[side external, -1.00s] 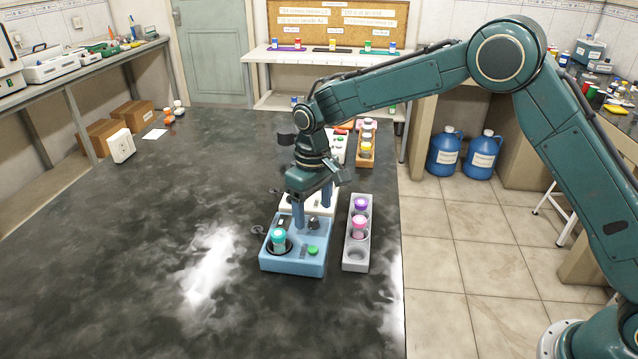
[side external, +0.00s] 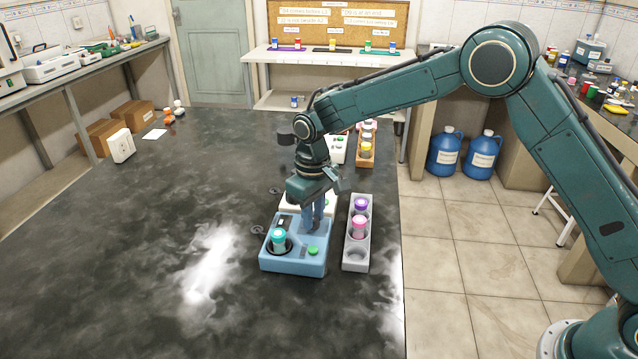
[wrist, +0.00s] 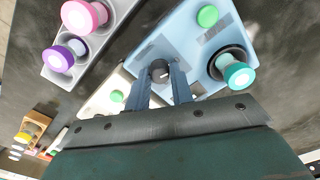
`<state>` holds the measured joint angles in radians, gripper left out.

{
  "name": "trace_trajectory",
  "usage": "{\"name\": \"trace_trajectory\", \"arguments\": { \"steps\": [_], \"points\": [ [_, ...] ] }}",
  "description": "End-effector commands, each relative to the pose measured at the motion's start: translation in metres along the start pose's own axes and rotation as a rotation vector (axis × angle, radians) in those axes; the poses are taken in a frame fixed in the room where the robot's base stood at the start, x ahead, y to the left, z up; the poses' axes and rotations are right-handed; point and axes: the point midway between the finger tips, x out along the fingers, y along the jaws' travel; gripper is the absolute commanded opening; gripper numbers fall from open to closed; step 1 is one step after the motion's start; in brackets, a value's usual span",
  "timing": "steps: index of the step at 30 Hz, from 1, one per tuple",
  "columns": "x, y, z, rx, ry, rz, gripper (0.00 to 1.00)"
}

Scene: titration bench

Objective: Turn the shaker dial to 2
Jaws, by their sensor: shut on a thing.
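The blue shaker (side external: 292,264) stands on the dark bench and also shows in the wrist view (wrist: 205,40). A teal-capped bottle (side external: 278,237) stands in its round holder, and a green button (side external: 313,250) is at its front right. The dark dial (wrist: 159,70) is on the shaker's top, between my finger tips in the wrist view. My gripper (side external: 313,230) points down over the shaker and is shut on the dial; the fingers largely hide the dial in the side view. I cannot read the dial's setting.
A grey rack (side external: 356,259) with purple-capped and pink-capped bottles stands close on the right. A white device (side external: 296,202) sits right behind the shaker. The bench left of the shaker is mostly clear.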

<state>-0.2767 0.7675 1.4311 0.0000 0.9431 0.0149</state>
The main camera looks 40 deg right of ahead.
Motion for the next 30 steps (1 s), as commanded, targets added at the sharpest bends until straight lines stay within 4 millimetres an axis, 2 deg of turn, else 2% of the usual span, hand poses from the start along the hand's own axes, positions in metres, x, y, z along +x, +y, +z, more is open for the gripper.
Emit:
{"name": "trace_trajectory", "arguments": {
  "steps": [8, 30],
  "points": [
    [-0.0002, 0.0, -0.0001, 0.058, 0.0, 0.0, 0.1],
    [-0.0005, 0.0001, -0.0002, 0.622, 0.001, 0.0, 0.1]
  ]
}}
